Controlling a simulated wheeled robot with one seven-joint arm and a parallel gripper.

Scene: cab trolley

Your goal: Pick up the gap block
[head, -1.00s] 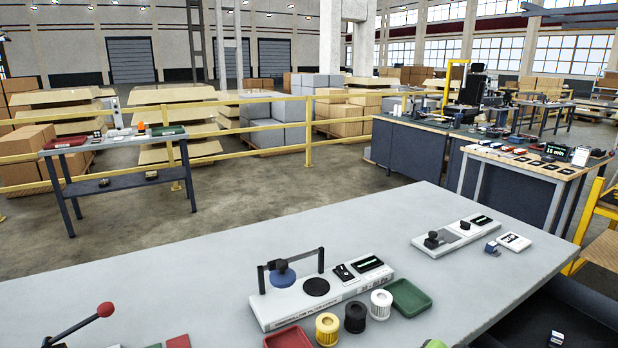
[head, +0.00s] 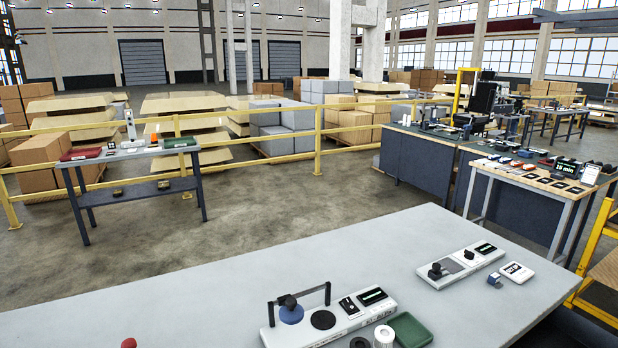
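No block here is clearly marked as the gap block, so I cannot tell which thing it is. A small blue-grey block (head: 494,279) stands on the near grey table (head: 250,290), at its right side, beside a white display pad (head: 516,272). My gripper is not in view.
On the near table are a white fixture with a black handle frame (head: 330,314), a second white fixture (head: 460,265), a green tray (head: 411,330) and a white filter (head: 383,337). Behind are a side table (head: 130,152), a yellow rail (head: 250,138) and a workbench (head: 540,178). Open floor lies between.

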